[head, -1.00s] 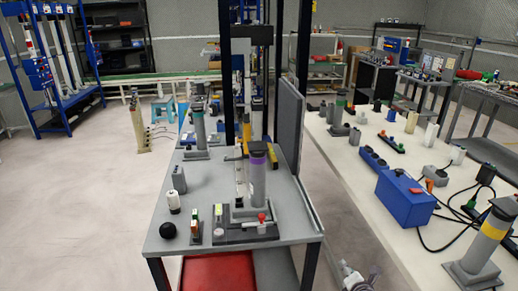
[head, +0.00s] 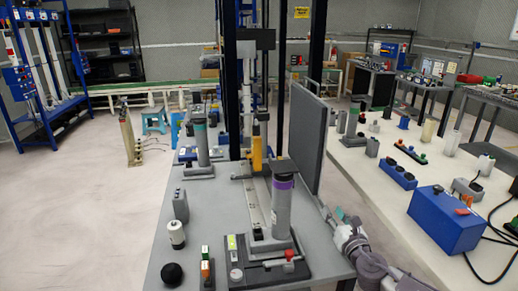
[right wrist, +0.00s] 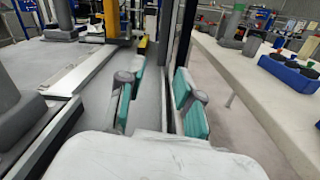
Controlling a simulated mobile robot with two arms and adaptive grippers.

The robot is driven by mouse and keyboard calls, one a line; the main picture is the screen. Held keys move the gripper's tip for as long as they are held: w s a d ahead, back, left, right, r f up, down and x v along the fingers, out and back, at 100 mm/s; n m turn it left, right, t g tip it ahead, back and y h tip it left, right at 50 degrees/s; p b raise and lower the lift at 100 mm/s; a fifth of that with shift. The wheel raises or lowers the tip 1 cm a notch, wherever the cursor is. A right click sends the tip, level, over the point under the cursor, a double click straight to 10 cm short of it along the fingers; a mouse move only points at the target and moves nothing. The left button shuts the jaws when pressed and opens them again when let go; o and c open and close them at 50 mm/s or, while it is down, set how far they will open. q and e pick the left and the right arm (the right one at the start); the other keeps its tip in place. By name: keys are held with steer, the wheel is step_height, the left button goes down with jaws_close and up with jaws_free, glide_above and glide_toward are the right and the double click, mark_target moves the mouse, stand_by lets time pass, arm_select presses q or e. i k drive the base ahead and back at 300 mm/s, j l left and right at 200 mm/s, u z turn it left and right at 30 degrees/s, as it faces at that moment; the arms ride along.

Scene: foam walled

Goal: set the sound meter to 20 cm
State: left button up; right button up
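A rail with a pale scale strip (head: 255,204) runs along the grey bench, away from a grey cylinder with a purple band (head: 283,212). A yellow upright piece (head: 257,153), which may be the sound meter, stands toward the far end of the rail; I cannot read its position in cm. My right gripper (head: 343,217) is low at the bench's right side, apart from the rail. In the right wrist view its teal-padded fingers (right wrist: 158,98) are apart with nothing held, and the rail (right wrist: 78,70) lies to their left. My left gripper is not in view.
A dark upright panel (head: 306,138) stands at the bench's right edge, close to my right gripper. A white table (head: 395,222) with a blue box (head: 446,219) stands right.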

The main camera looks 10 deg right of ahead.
mark_target(258, 169)
steer(key=i+j, duration=0.25)
steer(key=i, duration=0.2)
steer(key=i+j, duration=0.2)
steer(key=i, duration=0.2)
